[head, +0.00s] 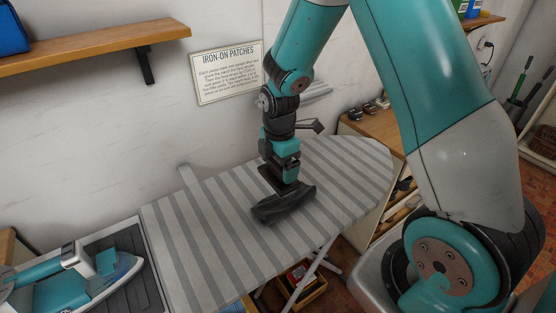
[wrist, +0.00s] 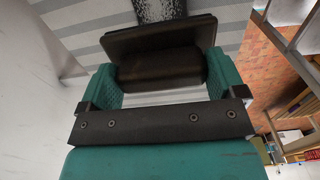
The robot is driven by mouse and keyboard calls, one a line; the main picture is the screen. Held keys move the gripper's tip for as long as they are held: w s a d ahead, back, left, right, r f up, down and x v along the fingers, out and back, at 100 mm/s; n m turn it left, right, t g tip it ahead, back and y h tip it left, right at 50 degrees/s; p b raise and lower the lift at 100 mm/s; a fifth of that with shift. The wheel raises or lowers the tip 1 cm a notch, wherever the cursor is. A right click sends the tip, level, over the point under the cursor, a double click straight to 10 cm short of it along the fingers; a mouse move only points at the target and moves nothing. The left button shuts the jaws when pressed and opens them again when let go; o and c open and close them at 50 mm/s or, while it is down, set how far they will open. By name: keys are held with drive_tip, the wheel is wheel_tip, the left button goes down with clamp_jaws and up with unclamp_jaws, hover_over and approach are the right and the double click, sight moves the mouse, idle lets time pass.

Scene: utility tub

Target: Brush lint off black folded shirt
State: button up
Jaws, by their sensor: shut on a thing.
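A black folded shirt (head: 284,205) lies on the striped ironing board (head: 215,235), just below my gripper in the head view. Part of it shows as a dark, light-speckled patch (wrist: 160,10) at the top of the wrist view. My gripper (head: 285,166) points down at the board. In the wrist view, its teal fingers (wrist: 163,82) are shut on a dark brush (wrist: 160,38), with its blocky handle between them. The brush lies beside or partly over the shirt; its underside is hidden, so I cannot tell whether it touches the cloth.
A teal iron (head: 95,285) rests on a stand at the board's left end. A wooden cabinet (head: 365,128) stands behind the right end. A wall shelf (head: 90,50) is at upper left. A crate (head: 305,290) sits below. Bare board surrounds the shirt.

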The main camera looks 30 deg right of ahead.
wheel_tip(320, 180, down, 5)
drive_tip(key=b, duration=0.3)
drive_tip(key=shift+f+b, duration=0.15)
drive_tip(key=shift+b, duration=0.25)
drive_tip(key=shift+d+f, duration=0.15)
drive_tip(key=shift+f, duration=0.1)
drive_tip(key=shift+w+d+r, duration=0.1)
drive_tip(key=shift+w+d, duration=0.05)
drive_tip(key=shift+d, duration=1.8)
drive_tip(key=shift+w+d, duration=0.15)
drive_tip(key=shift+d, duration=1.75)
drive_tip(key=shift+c, duration=0.3)
drive_tip(key=shift+s+a, duration=0.15)
drive_tip(key=shift+a, duration=1.8)
drive_tip(key=shift+s+a, duration=0.1)
drive_tip(key=shift+a, duration=1.8)
drive_tip(key=r+p, duration=0.1)
drive_tip(key=r, duration=0.1)
drive_tip(key=r+p, duration=0.1)
drive_tip(key=shift+a+r+p, duration=0.2)
drive_tip(key=shift+r+p, duration=0.15)
drive_tip(key=shift+r, duration=0.05)
wheel_tip(320, 180, up, 4)
drive_tip(key=p, duration=0.3)
drive_tip(key=shift+r+p, duration=0.15)
drive_tip(key=shift+p, duration=0.2)
